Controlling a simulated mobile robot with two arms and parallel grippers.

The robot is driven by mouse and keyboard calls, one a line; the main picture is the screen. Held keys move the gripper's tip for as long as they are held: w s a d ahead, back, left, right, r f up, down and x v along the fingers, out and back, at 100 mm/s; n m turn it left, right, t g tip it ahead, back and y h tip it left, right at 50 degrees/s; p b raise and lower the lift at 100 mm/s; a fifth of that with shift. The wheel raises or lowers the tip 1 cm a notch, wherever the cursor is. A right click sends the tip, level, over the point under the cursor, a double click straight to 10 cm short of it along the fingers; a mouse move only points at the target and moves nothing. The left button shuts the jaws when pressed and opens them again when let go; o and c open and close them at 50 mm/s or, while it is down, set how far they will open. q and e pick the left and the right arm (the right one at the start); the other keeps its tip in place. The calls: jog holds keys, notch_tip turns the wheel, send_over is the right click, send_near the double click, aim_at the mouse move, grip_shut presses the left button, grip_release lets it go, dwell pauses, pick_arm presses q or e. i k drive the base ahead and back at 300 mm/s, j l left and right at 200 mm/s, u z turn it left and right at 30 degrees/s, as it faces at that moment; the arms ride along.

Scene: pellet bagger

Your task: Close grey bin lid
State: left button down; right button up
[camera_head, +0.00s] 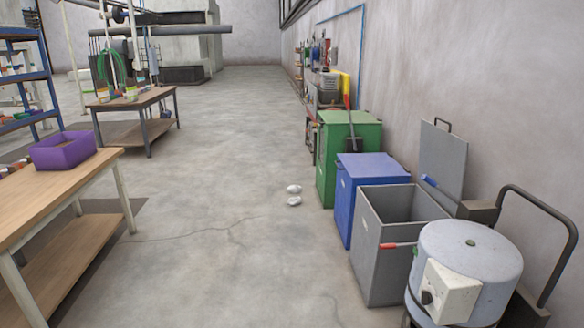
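The grey bin (377,244) stands at the right, between the blue bin and a round grey drum machine. Its lid (443,160) is open and stands upright at the back by the wall, with a dark handle on its top edge. The bin's opening faces up and its inside looks empty where I can see it. A blue-handled tool (430,181) shows in front of the lid. Neither of my grippers is in view.
The blue bin (372,170) and the green bin (350,130) have shut lids. The drum machine (470,251) stands close to the grey bin's near side. Two small white objects (294,189) lie on the floor. A wooden table (45,190) with a purple crate (62,155) is at left.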

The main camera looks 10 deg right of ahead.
aim_at(443, 155)
jog(key=i+z, duration=0.1)
jog(key=i, duration=1)
jog(key=i+j+z, duration=0.1)
jog(key=i, duration=0.95)
jog(key=i+z, duration=0.45)
jog(key=i+j+z, duration=0.25)
jog(key=z, duration=0.2)
jog(key=i+j+z, duration=0.65)
jog(key=z, duration=0.2)
